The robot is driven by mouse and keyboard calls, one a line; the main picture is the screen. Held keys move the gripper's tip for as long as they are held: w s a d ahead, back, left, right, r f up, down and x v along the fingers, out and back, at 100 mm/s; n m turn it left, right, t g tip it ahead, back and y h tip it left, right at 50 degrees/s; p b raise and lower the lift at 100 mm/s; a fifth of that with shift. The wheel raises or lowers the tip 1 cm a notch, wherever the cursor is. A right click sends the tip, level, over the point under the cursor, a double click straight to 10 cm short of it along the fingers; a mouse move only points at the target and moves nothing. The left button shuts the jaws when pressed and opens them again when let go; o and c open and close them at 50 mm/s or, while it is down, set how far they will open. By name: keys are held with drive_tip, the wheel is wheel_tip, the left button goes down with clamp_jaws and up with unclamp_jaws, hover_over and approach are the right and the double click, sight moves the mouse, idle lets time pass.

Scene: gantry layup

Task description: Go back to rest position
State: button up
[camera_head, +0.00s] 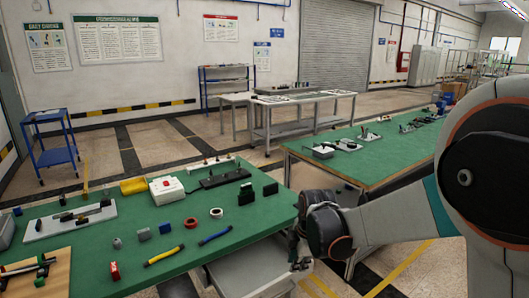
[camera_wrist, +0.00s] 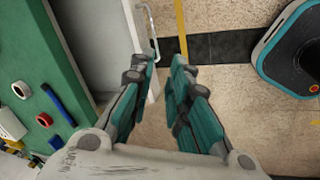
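My gripper (camera_wrist: 161,62) points down in the wrist view. Its two teal fingers are apart with nothing between them, and floor shows through the gap. In the head view my gripper (camera_head: 300,258) hangs beside the right end of the near green table (camera_head: 245,222), by the open white drawer. My arm comes in from the right of the head view and is bent. In the wrist view the white drawer (camera_wrist: 95,35) with its metal handle lies to the left of and behind the left finger. I cannot tell whether they touch.
A second green workbench (camera_head: 375,155) stands behind my arm. The near table bears a white box with a red button (camera_head: 167,190), tape rolls, a yellow tool and a blue tool (camera_head: 215,235). My base (camera_wrist: 295,50) shows at the right in the wrist view. Open floor lies between.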

drive_tip(key=s+d+r+m+t, duration=0.1)
drive_tip(key=s+d+r+m, duration=0.3)
drive_tip(key=s+r+m, duration=0.3)
drive_tip(key=s+d+r+m+t, duration=0.1)
drive_tip(key=s+d+r+m, duration=0.2)
drive_tip(key=s+m, duration=0.3)
drive_tip(key=s+d+r+m+t+h, duration=0.1)
drive_tip(key=s+m, duration=0.5)
drive_tip(key=s, duration=0.6)
wheel_tip(320, 180, up, 2)
drive_tip(key=shift+s+d+m+t, duration=0.25)
drive_tip(key=shift+d+m+t, duration=0.15)
drive_tip(key=shift+d+t, duration=0.5)
